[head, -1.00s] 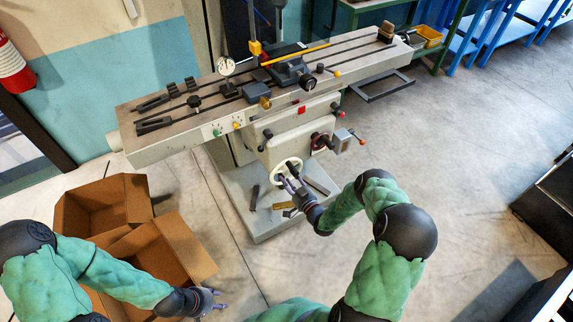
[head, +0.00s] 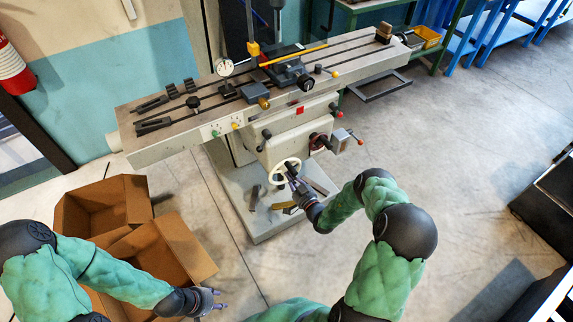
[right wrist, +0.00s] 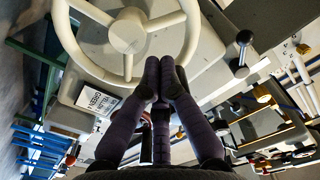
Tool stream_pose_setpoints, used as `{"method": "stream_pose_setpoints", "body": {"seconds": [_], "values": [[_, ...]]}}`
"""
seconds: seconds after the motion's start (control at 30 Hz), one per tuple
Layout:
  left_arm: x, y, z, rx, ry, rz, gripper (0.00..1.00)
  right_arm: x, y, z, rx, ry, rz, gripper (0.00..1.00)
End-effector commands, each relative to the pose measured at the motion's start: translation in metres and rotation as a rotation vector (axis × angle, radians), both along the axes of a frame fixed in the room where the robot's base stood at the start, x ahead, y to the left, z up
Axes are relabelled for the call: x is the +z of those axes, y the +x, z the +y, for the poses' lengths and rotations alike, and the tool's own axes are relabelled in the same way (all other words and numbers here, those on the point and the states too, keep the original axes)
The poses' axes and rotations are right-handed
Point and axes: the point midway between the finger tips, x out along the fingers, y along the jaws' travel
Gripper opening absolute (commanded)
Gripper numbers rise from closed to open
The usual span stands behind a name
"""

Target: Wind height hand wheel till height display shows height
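The cream hand wheel (head: 272,177) is on the front of the machine's knee, low under its long table. It fills the upper left of the right wrist view (right wrist: 128,32), with its hub and spokes clear. My right gripper (head: 289,166) is at the wheel's rim. In the right wrist view its dark fingers (right wrist: 161,66) come together over the lower right rim; whatever lies between the tips is hidden. A small white plate with dark lettering (right wrist: 98,98) is below the wheel. I cannot make out a height reading. My left gripper (head: 220,299) is open and empty, far from the machine.
The machine table (head: 350,58) carries clamps, a vice and a round dial (head: 224,67). Other red-knobbed handles (head: 360,141) stick out right of the wheel. Open cardboard boxes (head: 190,245) stand by my left arm.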

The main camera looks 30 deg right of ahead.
Motion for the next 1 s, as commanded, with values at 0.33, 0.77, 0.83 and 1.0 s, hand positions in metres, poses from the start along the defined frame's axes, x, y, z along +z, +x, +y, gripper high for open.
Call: {"method": "stream_pose_setpoints", "body": {"seconds": [0.33,0.77,0.83,1.0], "values": [[-0.002,0.0,0.0,0.0,0.0,0.0,0.4,-0.002,0.001,-0.008,-0.002,0.164,0.013,0.0],[-0.006,0.0,0.0,0.0,0.0,0.0,0.4,-0.006,0.001,-0.017,-0.001,0.458,0.036,0.0],[-0.008,0.0,0.0,0.0,0.0,0.0,0.4,-0.009,0.002,-0.019,-0.002,0.518,0.041,0.0],[-0.012,0.0,0.0,0.0,0.0,0.0,0.4,-0.014,0.002,-0.024,-0.002,0.706,0.056,0.0]]}}
